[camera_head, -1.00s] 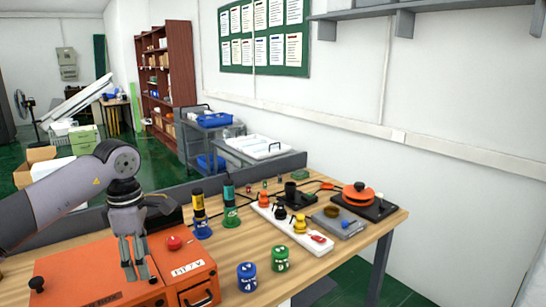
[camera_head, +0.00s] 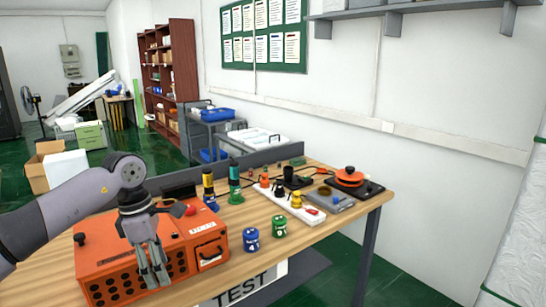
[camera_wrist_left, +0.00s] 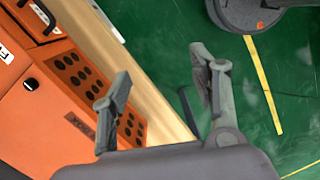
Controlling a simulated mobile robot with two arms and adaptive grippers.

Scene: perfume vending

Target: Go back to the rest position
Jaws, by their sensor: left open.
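My left gripper (camera_head: 155,278) hangs with its fingers pointing down in front of the orange box (camera_head: 105,258) on the wooden table (camera_head: 300,236). Its fingers are apart and hold nothing. In the left wrist view, the two fingertips (camera_wrist_left: 160,70) are spread, with the table edge and green floor behind them. The front of the orange box, with rows of dark holes, shows at left in that view (camera_wrist_left: 65,125). My right gripper is in neither view.
A blue jar (camera_head: 251,240) and a green jar (camera_head: 279,226) stand right of the box. Behind them are a yellow-black bottle (camera_head: 208,185), a green bottle (camera_head: 234,178) and a white power strip (camera_head: 283,203). Green floor (camera_head: 405,272) is clear at right.

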